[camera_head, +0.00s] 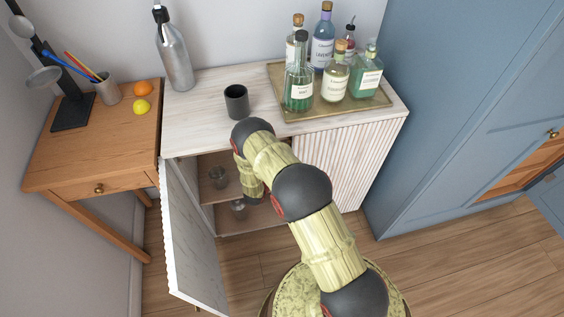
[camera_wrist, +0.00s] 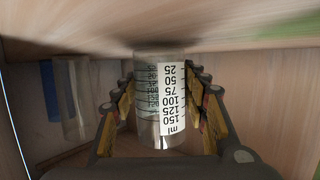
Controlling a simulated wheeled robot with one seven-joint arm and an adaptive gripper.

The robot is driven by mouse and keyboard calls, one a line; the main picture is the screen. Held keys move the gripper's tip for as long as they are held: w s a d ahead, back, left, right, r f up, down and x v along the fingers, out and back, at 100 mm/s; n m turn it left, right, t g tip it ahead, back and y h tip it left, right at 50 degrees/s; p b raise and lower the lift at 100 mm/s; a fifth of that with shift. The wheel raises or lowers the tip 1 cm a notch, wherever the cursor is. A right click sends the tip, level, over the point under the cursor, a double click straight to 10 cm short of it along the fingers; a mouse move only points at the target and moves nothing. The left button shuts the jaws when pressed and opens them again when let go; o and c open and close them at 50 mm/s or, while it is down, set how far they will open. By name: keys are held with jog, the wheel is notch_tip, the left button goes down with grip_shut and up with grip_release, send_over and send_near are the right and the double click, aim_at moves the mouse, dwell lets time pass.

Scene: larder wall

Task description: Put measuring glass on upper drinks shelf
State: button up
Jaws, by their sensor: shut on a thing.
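The measuring glass (camera_wrist: 160,100) is a clear cylinder with a white printed ml scale. It stands between the two fingers of my gripper (camera_wrist: 160,80) in the wrist view, and the gripper is shut on it. The scale appears upside down there. In the head view my arm reaches into the open cabinet (camera_head: 205,150), and my gripper and the held glass are hidden behind the arm and the cabinet top. Inside the cabinet, an inner shelf (camera_head: 232,191) shows, with a glass (camera_head: 218,177) on the upper level and another (camera_head: 239,208) lower down.
The cabinet door (camera_head: 192,235) stands open at the left. A dark cup (camera_head: 236,101), steel bottle (camera_head: 174,58) and tray (camera_head: 290,115) of several bottles stand on top. A clear vessel (camera_wrist: 72,100) shows left of the held glass in the wrist view.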

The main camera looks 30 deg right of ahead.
jog(key=shift+w+f, duration=0.1)
jog(key=shift+f, duration=0.15)
jog(key=shift+f, duration=0.15)
jog(key=o, duration=1.3)
jog(key=shift+r, duration=0.3)
jog(key=p+v, duration=0.3)
jog(key=v, duration=0.7)
jog(key=shift+a+r, duration=0.1)
jog(key=shift+a, duration=0.25)
jog(key=shift+s+a+r+p, duration=0.15)
jog(key=shift+s+a+p, duration=0.25)
jog(key=shift+s+a, duration=0.15)
